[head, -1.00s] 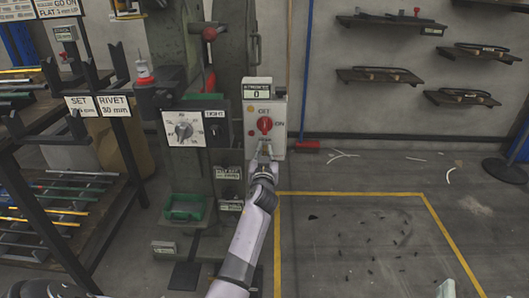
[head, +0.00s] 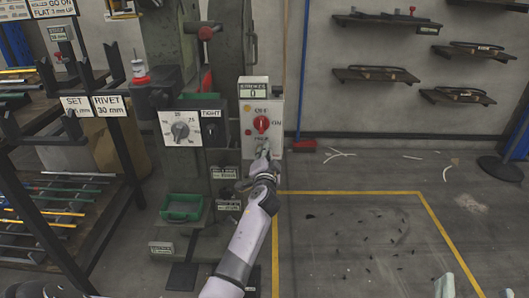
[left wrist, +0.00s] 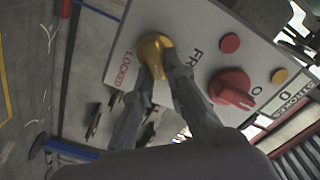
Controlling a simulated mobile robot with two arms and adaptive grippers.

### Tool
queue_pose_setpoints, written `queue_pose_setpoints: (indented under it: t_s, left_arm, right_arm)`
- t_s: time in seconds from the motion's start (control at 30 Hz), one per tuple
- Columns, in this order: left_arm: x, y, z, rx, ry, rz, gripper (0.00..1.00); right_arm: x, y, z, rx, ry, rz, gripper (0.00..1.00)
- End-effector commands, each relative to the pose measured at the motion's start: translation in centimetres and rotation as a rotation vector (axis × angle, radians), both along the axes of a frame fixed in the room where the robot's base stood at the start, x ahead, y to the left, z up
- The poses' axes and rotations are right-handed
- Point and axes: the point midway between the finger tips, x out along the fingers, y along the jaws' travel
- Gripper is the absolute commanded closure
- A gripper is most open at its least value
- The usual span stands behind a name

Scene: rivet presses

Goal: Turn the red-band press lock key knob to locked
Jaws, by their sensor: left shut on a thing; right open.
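The press control box (head: 249,150) is a pale panel with a red selector knob (head: 261,124) above the lock key knob. The lock key knob (left wrist: 153,48) is yellow in the left wrist view, between the printed words LOCKED and FREE. My left gripper (left wrist: 168,78) is shut on it, one finger on each side. In the head view my left gripper (head: 262,158) hides the knob at the lower part of the box. The red selector knob also shows in the left wrist view (left wrist: 232,90), beside the fingers. My right gripper is not clearly seen.
A green tray (head: 181,207) sits lower on the press. Racks with rods (head: 65,190) stand at the left. The yellow-outlined floor (head: 350,240) at the right is mostly clear, with small scraps.

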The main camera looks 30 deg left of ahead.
Motion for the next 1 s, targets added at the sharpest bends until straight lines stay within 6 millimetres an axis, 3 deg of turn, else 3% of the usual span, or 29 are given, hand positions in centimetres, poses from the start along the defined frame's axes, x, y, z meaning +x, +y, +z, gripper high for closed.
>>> queue_pose_setpoints:
  t_s: [0.6, 1.0]
  left_arm:
    - [0.2, -0.4, -0.8, 0.460, 0.281, -0.002, 1.00]
    - [0.2, -0.4, -1.2, 0.594, 0.364, -0.001, 1.00]
  right_arm:
    - [0.2, -0.5, -3.7, -0.052, 0.197, -0.012, 0.31]
    - [0.0, -0.8, -5.4, -0.074, 0.287, -0.019, 0.31]
